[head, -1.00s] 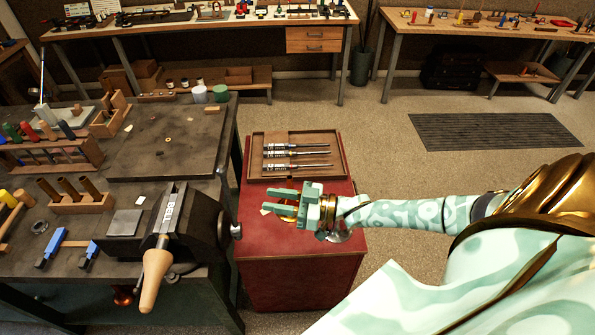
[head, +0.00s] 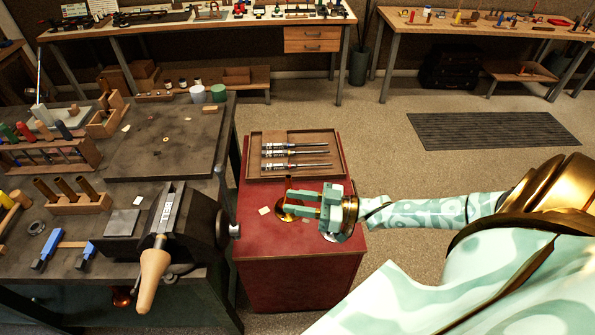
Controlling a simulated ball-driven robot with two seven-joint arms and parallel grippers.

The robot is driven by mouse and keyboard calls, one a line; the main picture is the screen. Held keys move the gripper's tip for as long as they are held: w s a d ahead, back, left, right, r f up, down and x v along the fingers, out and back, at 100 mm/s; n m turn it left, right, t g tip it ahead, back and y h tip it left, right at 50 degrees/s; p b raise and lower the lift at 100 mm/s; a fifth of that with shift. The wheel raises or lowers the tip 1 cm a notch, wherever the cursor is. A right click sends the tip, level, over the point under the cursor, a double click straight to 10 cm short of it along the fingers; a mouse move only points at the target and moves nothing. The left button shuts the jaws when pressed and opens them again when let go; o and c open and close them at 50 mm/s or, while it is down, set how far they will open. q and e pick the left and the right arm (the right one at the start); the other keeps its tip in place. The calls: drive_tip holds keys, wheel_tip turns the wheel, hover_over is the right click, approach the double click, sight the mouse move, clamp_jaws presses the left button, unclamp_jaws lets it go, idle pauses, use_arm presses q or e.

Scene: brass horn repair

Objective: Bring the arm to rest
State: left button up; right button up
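My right gripper (head: 290,203) reaches in from the right over the red cabinet (head: 262,250). Its two mint-green fingers point left and are apart, with a gap between them. A small brass dish-like piece (head: 285,214) shows just below and behind the fingers; I cannot tell whether they touch it, but nothing shows clamped between them. My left gripper is not in view.
A brown tray (head: 338,147) with several screwdrivers (head: 295,152) lies on the cabinet beyond the gripper. At left, a dark workbench (head: 170,140) holds a vise (head: 185,225) with a wooden mandrel (head: 153,275).

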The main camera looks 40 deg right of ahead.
idle(0.3)
drive_tip(key=s+d+f+g+h+b, duration=0.15)
drive_tip(key=d+f+h, duration=0.4)
drive_tip(key=f, duration=0.75)
drive_tip(key=s+d+f+g+h+b, duration=0.1)
drive_tip(key=d+f+h+b, duration=0.35)
drive_tip(key=f, duration=0.75)
drive_tip(key=s+d+f+m+g+h+b, duration=0.1)
drive_tip(key=s+d+f+g+h, duration=0.2)
drive_tip(key=s+f, duration=0.7)
drive_tip(key=s+a+f+m+g+h+b, duration=0.1)
drive_tip(key=s+a+f+g+b, duration=0.25)
drive_tip(key=s+f, duration=0.75)
drive_tip(key=s+a+f+m+g+y+b, duration=0.1)
drive_tip(key=s+a+f+b, duration=0.4)
drive_tip(key=s+a+f, duration=0.5)
drive_tip(key=s+a+m+g, duration=0.1)
drive_tip(key=s+a+g, duration=0.1)
drive_tip(key=s+a, duration=0.1)
drive_tip(key=shift+s+f, duration=0.15)
drive_tip(key=shift+s, duration=0.05)
